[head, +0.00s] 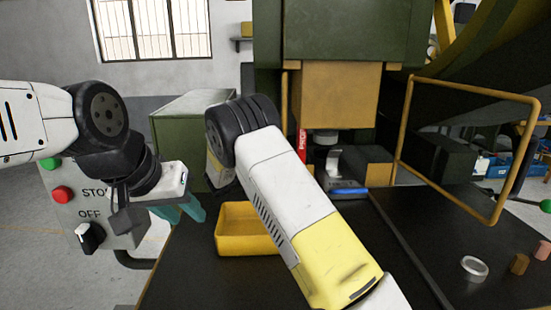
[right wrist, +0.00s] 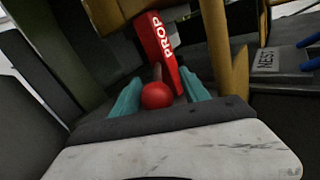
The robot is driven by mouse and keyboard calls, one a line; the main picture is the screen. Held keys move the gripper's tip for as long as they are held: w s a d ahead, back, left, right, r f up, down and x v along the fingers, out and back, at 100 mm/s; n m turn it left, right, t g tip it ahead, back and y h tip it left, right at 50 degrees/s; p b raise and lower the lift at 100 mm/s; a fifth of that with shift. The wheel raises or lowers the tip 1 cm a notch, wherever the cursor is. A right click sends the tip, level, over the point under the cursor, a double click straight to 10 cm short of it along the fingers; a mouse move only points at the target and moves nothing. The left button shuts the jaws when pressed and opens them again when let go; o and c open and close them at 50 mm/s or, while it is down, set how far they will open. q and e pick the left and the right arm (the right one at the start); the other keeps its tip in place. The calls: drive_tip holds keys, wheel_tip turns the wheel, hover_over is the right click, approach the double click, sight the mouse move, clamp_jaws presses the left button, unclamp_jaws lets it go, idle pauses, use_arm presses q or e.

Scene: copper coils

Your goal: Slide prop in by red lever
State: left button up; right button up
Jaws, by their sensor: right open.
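The red prop (right wrist: 162,48), lettered PROP, stands tilted in the right wrist view, with a red ball knob (right wrist: 157,95) on a short stem at its near side. In the head view a strip of the prop (head: 301,146) shows beside the press column. My right gripper (right wrist: 160,98) is open, its teal fingers on either side of the knob with gaps visible. In the head view my right arm hides that gripper. My left gripper (head: 186,209) hangs in front of the control box at the left; its teal fingers are close together and their gap is unclear.
A yellow tray (head: 232,232) lies on the dark table beside my right arm. A grey NEST block (right wrist: 280,62) and a blue handle (head: 350,191) sit under the press. A yellow guard frame (head: 456,87) stands right. A metal ring (head: 474,268) and copper pieces (head: 519,264) lie front right.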

drive_tip(key=v, duration=0.7)
drive_tip(key=shift+s+a, duration=0.25)
drive_tip(key=shift+s, duration=0.05)
